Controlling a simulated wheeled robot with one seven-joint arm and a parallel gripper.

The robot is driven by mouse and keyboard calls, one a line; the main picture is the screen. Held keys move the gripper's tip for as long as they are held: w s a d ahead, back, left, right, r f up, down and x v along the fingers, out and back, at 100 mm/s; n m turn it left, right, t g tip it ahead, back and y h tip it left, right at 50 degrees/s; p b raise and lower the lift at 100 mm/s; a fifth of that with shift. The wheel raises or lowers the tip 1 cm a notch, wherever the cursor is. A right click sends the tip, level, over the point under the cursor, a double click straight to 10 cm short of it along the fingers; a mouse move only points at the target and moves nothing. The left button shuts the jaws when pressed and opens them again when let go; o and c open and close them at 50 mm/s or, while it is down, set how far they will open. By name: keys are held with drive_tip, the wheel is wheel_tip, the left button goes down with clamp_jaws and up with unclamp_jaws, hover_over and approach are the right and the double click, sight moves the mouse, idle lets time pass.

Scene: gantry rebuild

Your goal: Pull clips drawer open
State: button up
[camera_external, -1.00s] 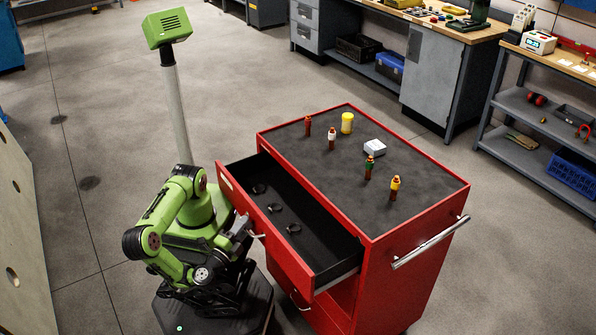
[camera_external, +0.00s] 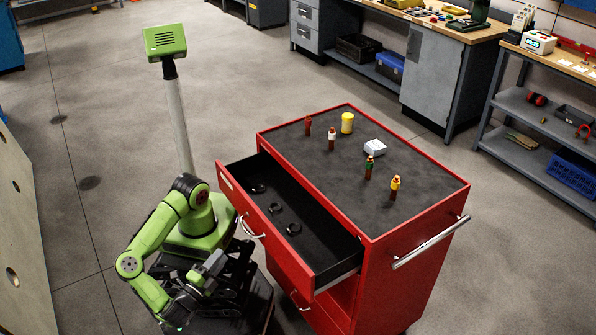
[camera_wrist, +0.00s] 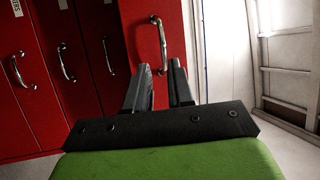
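The red cabinet's top drawer (camera_external: 265,231) stands pulled well out, with its black inside showing. Three dark ring-like pieces (camera_external: 275,208) lie in it. Its metal handle (camera_external: 252,227) is on the front face. My gripper (camera_external: 218,260) is apart from that handle, below and left of it in the external view. In the wrist view my gripper (camera_wrist: 160,70) has its two dark fingers apart with nothing held between them. A handle (camera_wrist: 159,45) on a red front shows beyond the fingertips. I cannot read which drawer is the clips drawer.
More drawer handles (camera_wrist: 65,62) show in the wrist view. A lower handle (camera_external: 298,300) shows on the cabinet.

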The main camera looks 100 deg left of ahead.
drive_tip(key=shift+v, duration=1.1)
drive_tip(key=shift+o, duration=0.9)
drive_tip(key=m+t+h+p, duration=0.3)
drive_tip(key=m+t+h, duration=0.1)
drive_tip(key=m+t, duration=0.25)
approach(243, 226)
drive_tip(key=shift+n+t, duration=0.25)
drive_tip(key=shift+t, duration=0.3)
drive_tip(key=x, duration=0.6)
drive_tip(key=f+x, duration=0.1)
drive_tip(key=x, duration=0.3)
drive_tip(key=shift+a+f, duration=0.1)
drive_tip(key=shift+a, duration=0.1)
clamp_jaws()
